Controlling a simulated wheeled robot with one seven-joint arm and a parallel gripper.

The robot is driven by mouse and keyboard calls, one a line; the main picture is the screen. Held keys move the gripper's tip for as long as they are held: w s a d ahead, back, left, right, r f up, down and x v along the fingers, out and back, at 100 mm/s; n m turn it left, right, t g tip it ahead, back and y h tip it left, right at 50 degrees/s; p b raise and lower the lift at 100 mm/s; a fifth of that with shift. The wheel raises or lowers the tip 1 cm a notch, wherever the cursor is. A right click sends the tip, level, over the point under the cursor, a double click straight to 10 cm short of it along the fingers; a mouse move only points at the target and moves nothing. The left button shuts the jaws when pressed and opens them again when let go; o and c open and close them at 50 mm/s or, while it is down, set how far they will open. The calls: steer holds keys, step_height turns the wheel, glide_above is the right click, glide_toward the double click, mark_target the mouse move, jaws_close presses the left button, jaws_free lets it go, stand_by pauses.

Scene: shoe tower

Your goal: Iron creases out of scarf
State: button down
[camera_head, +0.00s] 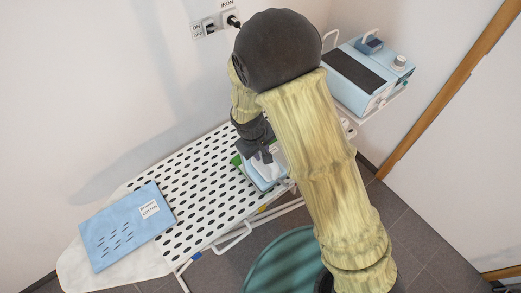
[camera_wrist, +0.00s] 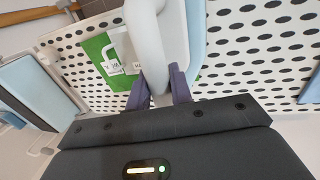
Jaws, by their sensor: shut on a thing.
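The blue scarf (camera_head: 118,238) lies flat at the left part of the ironing board (camera_head: 190,215). It carries a white label reading "cotton" and several short dark crease marks. The light blue and white iron (camera_head: 265,172) is at the right part of the board, partly hidden by my arm. My gripper (camera_head: 264,155) is above it. In the wrist view, my gripper (camera_wrist: 158,90) has its two purple-grey fingers shut on the iron's white handle (camera_wrist: 147,40). The iron is over a green mat (camera_wrist: 101,58); I cannot tell whether it touches it.
A light blue station (camera_head: 358,80) with a dark top stands on a shelf at the back right. A wall switch (camera_head: 210,28) marked ON/OFF and IRON is on the back wall. The board's middle is clear. A teal round thing (camera_head: 283,262) is on the floor in front.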

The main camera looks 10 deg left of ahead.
mark_target(260, 162)
steer(key=shift+s+a+b+x, duration=0.1)
steer(key=shift+a+b+x, duration=0.05)
steer(key=shift+b+x, duration=0.65)
steer(key=shift+s+a+b+x, duration=0.15)
steer(key=shift+b+x, duration=0.35)
steer(key=shift+x, duration=0.55)
steer(key=shift+s+a+b+x, duration=0.1)
steer(key=shift+a+b+x, duration=0.1)
steer(key=shift+b+x, duration=0.6)
steer(key=shift+w+f, duration=0.1)
steer(key=shift+f, duration=0.15)
steer(key=shift+w+d+f, duration=0.1)
steer(key=shift+f, duration=0.2)
steer(key=shift+s+f, duration=0.15)
steer(key=shift+s, duration=0.05)
steer(key=shift+f+b, duration=0.15)
steer(key=shift+b, duration=0.2)
steer(key=shift+w+d+p, duration=0.15)
steer(key=shift+w+d, duration=0.25)
steer(key=shift+w, duration=0.25)
steer(key=shift+w+d+p, duration=0.15)
steer(key=shift+w+d, duration=0.25)
steer(key=shift+w, duration=0.25)
steer(key=shift+w+d, duration=0.1)
steer(key=shift+w, duration=0.05)
